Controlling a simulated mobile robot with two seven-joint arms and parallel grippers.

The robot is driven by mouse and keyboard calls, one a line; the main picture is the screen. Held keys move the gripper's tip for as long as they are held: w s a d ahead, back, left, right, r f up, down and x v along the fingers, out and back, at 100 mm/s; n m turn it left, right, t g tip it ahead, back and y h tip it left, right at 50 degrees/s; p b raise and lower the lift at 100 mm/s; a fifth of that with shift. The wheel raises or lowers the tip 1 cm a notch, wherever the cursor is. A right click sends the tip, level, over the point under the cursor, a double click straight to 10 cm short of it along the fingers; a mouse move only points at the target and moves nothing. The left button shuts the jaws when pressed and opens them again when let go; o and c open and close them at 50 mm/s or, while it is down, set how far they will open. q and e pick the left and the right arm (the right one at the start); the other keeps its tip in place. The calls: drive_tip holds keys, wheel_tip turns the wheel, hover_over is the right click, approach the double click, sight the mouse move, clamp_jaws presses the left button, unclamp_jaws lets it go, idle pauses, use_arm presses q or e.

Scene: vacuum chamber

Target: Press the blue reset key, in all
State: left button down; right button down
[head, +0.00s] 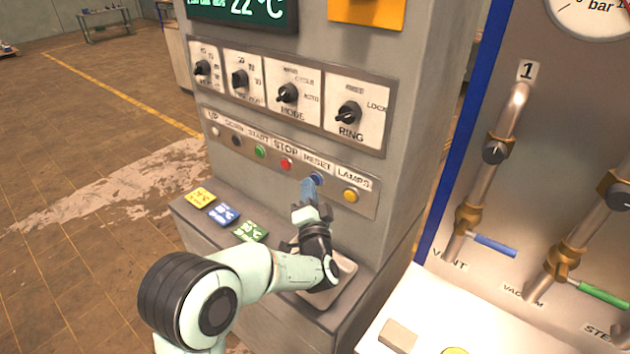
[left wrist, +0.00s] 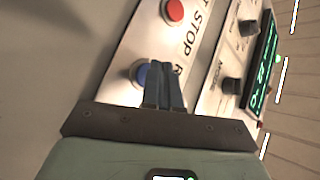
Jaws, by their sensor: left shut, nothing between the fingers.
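The blue reset key (head: 318,178) is a round button on the control panel (head: 225,158), under the RESET label, between the red stop key (head: 286,163) and the yellow lamps key (head: 350,195). My left gripper (head: 308,183) is shut and empty, its blue-grey fingertips just below and left of the blue key in the head view. In the left wrist view the blue key (left wrist: 139,73) shows beside the shut fingers (left wrist: 164,68), partly covered by them. I cannot tell whether the fingertips touch the key. My right gripper is not in view.
Above the keys is a row of rotary knobs, including the ring knob (head: 348,113). Below, a ledge holds yellow, blue and green cards (head: 250,230) and a pale tray (head: 346,272). Pipes with a blue valve lever (head: 495,245) stand at the right.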

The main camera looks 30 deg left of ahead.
use_arm(q)
drive_tip(key=shift+s, duration=0.55)
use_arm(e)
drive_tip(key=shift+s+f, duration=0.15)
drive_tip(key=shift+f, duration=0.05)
use_arm(q)
drive_tip(key=shift+s+a+b, duration=0.15)
drive_tip(key=shift+s+b, duration=0.2)
drive_tip(key=shift+s, duration=0.9)
drive_tip(key=shift+s+a+b, duration=0.1)
drive_tip(key=shift+s+b, duration=0.25)
drive_tip(key=shift+s, duration=0.85)
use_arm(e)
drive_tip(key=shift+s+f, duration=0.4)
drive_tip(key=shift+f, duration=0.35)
